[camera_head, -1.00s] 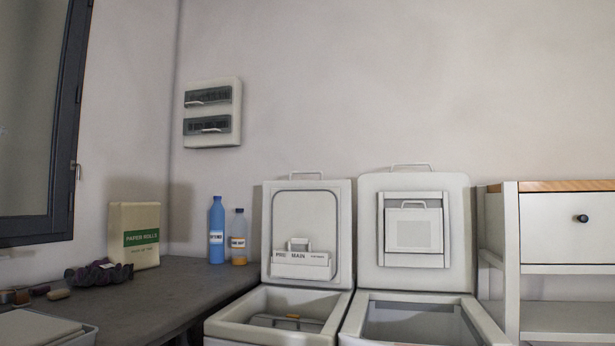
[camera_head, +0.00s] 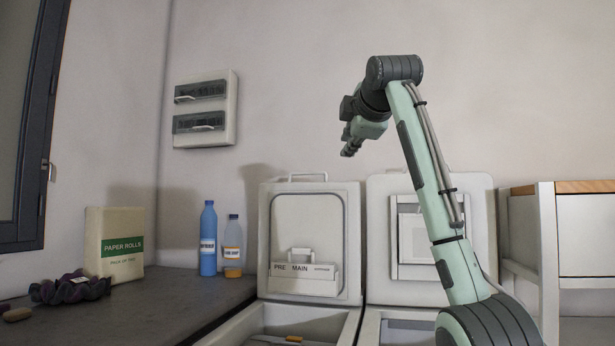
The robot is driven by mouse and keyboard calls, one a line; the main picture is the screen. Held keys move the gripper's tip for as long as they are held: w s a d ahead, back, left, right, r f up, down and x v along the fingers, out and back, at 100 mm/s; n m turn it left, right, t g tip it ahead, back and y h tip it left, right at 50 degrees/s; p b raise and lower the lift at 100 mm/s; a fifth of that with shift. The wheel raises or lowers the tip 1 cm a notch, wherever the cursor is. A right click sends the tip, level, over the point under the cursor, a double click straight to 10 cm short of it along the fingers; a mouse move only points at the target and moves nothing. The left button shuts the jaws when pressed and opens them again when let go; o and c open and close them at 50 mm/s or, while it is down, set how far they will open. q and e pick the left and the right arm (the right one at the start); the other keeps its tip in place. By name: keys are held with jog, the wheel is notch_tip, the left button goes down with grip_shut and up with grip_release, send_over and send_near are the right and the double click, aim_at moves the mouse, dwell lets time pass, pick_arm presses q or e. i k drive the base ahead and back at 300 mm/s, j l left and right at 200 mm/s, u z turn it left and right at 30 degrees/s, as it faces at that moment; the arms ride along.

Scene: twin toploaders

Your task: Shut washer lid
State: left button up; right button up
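Two toploaders stand side by side with their lids up. The left machine's lid (camera_head: 308,225) is upright and has a detergent drawer (camera_head: 303,278) marked PRE and MAIN on its inner face, so it looks like the washer. Its open tub (camera_head: 285,325) shows at the bottom edge. The right machine's lid (camera_head: 382,205) is also upright, with a framed panel on it, partly hidden by my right arm. My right gripper (camera_head: 349,150) is raised in front of the wall, above and apart from both lids; its finger opening is unclear. My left gripper is out of view.
A dark counter (camera_head: 180,298) on the left bears a paper rolls pack (camera_head: 114,255), a blue bottle (camera_head: 208,238), a half-filled bottle (camera_head: 232,248) and a dark crumpled cloth (camera_head: 70,289). A wall box (camera_head: 205,108) hangs above. A white cabinet (camera_head: 585,230) stands at right.

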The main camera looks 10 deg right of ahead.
aim_at(324, 218)
jog(key=i, duration=1.45)
